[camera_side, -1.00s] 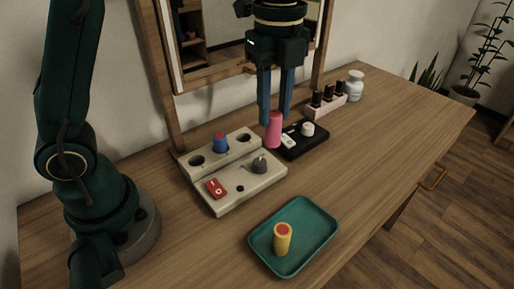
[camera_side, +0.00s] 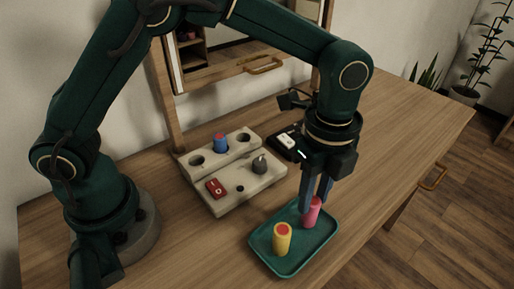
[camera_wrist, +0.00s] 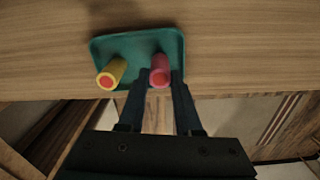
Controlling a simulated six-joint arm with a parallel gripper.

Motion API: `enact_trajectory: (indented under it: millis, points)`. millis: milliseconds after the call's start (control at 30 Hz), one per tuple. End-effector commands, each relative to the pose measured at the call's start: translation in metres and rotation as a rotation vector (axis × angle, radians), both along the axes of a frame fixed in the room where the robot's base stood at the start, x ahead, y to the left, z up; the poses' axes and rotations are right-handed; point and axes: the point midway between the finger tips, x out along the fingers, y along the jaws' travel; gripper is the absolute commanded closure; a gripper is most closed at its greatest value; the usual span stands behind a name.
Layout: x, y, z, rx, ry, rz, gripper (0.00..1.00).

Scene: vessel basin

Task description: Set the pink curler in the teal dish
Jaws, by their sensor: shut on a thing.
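The pink curler (camera_side: 312,213) is between the fingers of my gripper (camera_side: 313,200), which is shut on it. It is upright, over the back right part of the teal dish (camera_side: 273,267). I cannot tell whether its base touches the dish floor. In the wrist view the pink curler (camera_wrist: 160,70) sits between my fingertips (camera_wrist: 160,78), within the outline of the teal dish (camera_wrist: 97,48). A yellow curler with a red end (camera_side: 282,240) stands in the front left part of the dish. It also shows in the wrist view (camera_wrist: 112,73).
Behind the dish is a beige stand (camera_side: 222,205) with a blue curler (camera_side: 221,143) in one hole, a red switch (camera_side: 215,188) and a grey knob (camera_side: 259,163). A black tray (camera_side: 285,143) is partly hidden by my arm. The right tabletop is clear.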

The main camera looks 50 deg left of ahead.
Motion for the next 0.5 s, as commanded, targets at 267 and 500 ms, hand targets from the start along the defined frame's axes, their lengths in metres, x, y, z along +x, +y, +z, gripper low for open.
enact_trajectory:
  millis: [267,500]
  points:
    - [0.0001,0.0004,-0.0047,0.0,-0.001,0.0,1.0]
    - [0.0003,0.0004,-0.0079,0.0,-0.001,0.0,0.44]
